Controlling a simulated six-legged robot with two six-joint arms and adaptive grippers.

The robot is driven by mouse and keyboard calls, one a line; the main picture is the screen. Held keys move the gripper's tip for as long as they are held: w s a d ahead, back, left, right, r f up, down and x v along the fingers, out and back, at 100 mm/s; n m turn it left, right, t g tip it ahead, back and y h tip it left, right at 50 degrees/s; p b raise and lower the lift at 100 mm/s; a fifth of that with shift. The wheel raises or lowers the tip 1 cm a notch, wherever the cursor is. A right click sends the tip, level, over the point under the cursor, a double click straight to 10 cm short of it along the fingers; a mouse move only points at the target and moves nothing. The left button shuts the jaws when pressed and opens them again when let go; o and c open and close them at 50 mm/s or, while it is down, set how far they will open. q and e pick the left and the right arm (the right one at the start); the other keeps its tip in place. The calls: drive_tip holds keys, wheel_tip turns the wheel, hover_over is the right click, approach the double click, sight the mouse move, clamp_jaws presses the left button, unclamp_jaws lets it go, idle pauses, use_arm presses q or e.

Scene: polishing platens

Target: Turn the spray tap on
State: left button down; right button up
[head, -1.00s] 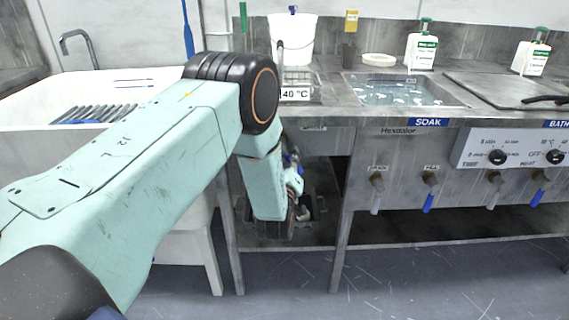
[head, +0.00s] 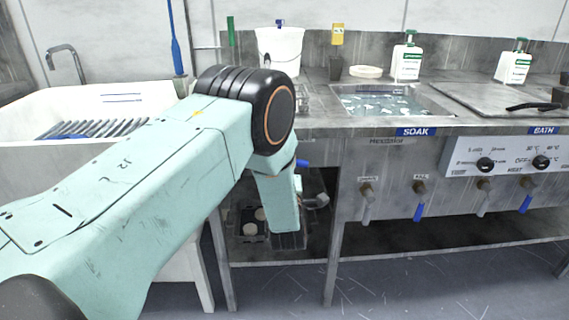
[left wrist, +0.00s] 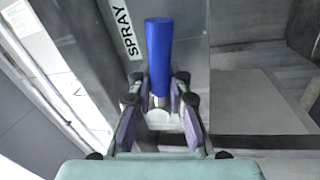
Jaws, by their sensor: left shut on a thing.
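The spray tap has a blue lever (left wrist: 159,50) beside a SPRAY label (left wrist: 124,28) in the left wrist view. My left gripper (left wrist: 159,84) is shut on the lower part of this lever, one finger on each side, above a pale metal base. In the head view my left arm reaches under the bench and hides most of the tap and the gripper. A short piece of blue lever (head: 302,163) shows just right of my arm, pointing sideways. My right gripper is not in view.
A row of taps with grey and blue levers (head: 419,211) hangs on the bench front to the right. A white sink (head: 30,140) stands left, a SOAK basin (head: 440,112) on the bench. A bench leg (head: 333,240) stands close right of my arm.

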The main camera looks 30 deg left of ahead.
use_arm(q)
drive_tip(key=shift+d+f+n, duration=0.1)
drive_tip(key=shift+n, duration=0.3)
drive_tip(key=c, duration=1.3)
unclamp_jaws()
drive_tip(key=shift+r, duration=0.2)
drive_tip(key=shift+s, duration=0.1)
drive_tip(key=v, duration=1.2)
